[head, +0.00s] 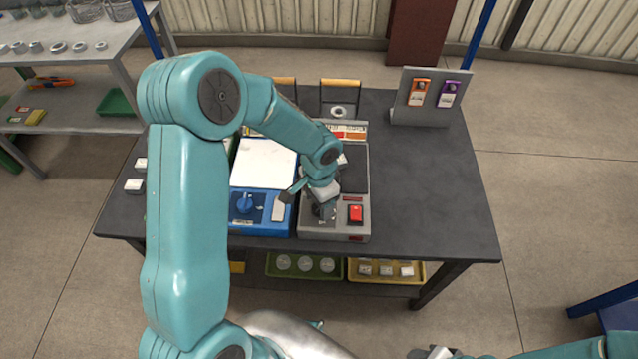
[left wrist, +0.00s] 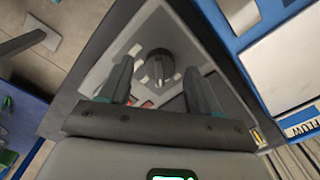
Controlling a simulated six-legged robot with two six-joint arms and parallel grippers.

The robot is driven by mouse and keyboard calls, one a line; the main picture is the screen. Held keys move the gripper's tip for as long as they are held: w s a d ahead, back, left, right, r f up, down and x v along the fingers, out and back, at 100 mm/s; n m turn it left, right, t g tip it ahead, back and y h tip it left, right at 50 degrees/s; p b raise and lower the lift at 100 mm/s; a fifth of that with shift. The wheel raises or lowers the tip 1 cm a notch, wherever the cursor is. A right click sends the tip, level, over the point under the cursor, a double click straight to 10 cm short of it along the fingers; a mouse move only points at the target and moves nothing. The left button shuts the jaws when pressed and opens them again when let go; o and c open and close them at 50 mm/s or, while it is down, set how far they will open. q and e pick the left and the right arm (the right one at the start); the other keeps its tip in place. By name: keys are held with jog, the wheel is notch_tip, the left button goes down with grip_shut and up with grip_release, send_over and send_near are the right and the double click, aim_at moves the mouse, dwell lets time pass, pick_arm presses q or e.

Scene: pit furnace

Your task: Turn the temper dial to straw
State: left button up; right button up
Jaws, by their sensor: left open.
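The grey unit (head: 335,229) stands at the front middle of the dark bench, with a red rocker switch (head: 355,214) on its right. Its dark round dial (left wrist: 158,68) shows in the left wrist view, with a pale mark on it. My left gripper (head: 322,208) points down over this dial and largely hides it in the head view. In the left wrist view my open left fingers (left wrist: 157,84) lie either side of the dial, with gaps showing. I cannot read the dial's setting. Part of my right gripper (head: 433,352) shows at the bottom edge.
A blue unit (head: 262,225) with a blue knob (head: 244,203) and a pale lever stands close left of the grey unit. A stand (head: 420,117) with orange and purple devices is at the back right. The bench's right side (head: 430,190) is clear.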

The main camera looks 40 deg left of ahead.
pick_arm(q)
notch_tip(320, 180, up, 15)
jog(key=shift+r, duration=0.15)
jog(key=shift+s, duration=0.1)
dwell(0.5)
